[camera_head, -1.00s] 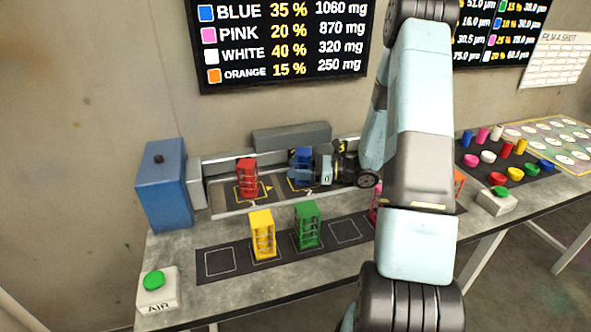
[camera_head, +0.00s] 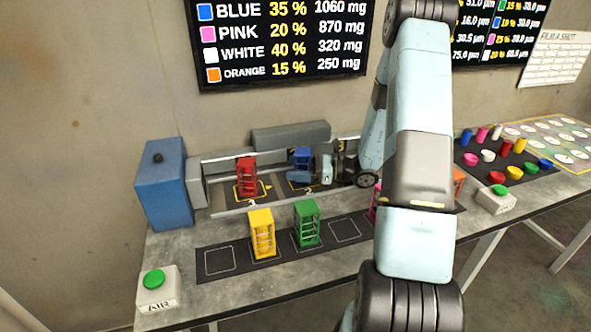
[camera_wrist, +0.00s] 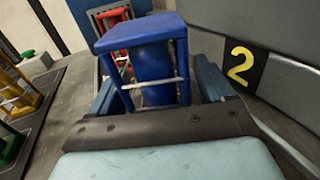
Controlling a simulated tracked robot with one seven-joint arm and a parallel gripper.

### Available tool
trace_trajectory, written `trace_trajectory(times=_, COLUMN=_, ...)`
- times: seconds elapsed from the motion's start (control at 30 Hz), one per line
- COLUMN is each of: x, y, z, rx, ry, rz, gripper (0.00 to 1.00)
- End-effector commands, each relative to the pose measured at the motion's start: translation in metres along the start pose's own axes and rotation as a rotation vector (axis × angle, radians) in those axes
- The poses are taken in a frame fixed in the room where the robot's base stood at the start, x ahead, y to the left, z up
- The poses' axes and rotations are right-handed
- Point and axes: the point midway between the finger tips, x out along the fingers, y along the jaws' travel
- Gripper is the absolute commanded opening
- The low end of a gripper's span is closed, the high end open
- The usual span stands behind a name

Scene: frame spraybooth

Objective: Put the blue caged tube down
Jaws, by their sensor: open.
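The blue caged tube (camera_head: 303,157) stands upright in the metal-railed bay at the back of the bench, right of the red caged tube (camera_head: 247,177). In the wrist view the blue caged tube (camera_wrist: 150,60) shows its flat blue top, posts and inner blue cylinder. My gripper (camera_head: 304,171) is open around it, with one finger on each side; in the wrist view my gripper (camera_wrist: 158,88) spans the cage. Its base is hidden by the gripper, so I cannot see its contact with the bay floor.
A yellow caged tube (camera_head: 262,234) and a green one (camera_head: 307,224) stand on the front dark strip (camera_head: 283,254), with empty squares beside them. A blue box (camera_head: 163,185) stands left. A number 2 plate (camera_wrist: 241,66) is on the bay wall close right of the gripper.

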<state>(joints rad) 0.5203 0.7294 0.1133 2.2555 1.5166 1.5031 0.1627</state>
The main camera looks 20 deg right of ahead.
Motion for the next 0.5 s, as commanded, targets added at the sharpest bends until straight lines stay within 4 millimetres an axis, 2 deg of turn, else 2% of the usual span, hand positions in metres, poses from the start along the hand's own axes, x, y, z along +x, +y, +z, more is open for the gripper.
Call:
trace_trajectory(times=0.3, x=-0.047, y=-0.001, z=-0.001, rx=0.000, ry=0.001, rz=-0.004, gripper=0.81)
trace_trajectory(times=0.5, x=-0.068, y=-0.001, z=0.000, rx=-0.001, ry=0.000, rz=-0.002, gripper=0.81)
